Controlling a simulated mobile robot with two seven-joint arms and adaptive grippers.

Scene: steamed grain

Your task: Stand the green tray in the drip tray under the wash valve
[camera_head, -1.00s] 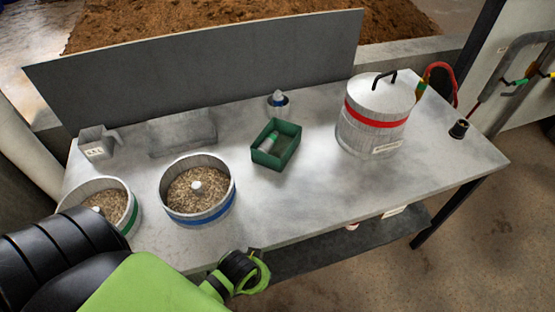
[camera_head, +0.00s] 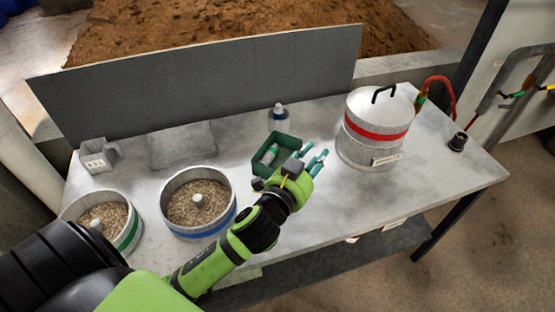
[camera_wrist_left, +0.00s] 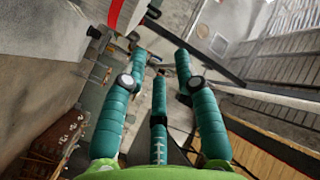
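The green tray (camera_head: 291,141) is a small open box on the metal table, with a green-and-white bottle-like item (camera_head: 269,155) in it. My left gripper (camera_head: 316,160) is just right of the tray, its teal fingers spread and pointing right. It hides part of the tray's front and right side. In the left wrist view my left gripper (camera_wrist_left: 160,65) is open with nothing between the fingers. Pipework with coloured handles (camera_head: 520,84) is on the wall at the right; I cannot tell the wash valve for sure. I cannot make out a drip tray. My right gripper is not in view.
A lidded pot with a red band (camera_head: 375,133) stands right of my gripper. Two grain-filled tubs, blue-banded (camera_head: 205,231) and green-banded (camera_head: 128,235), stand at the left. The right front tabletop is clear.

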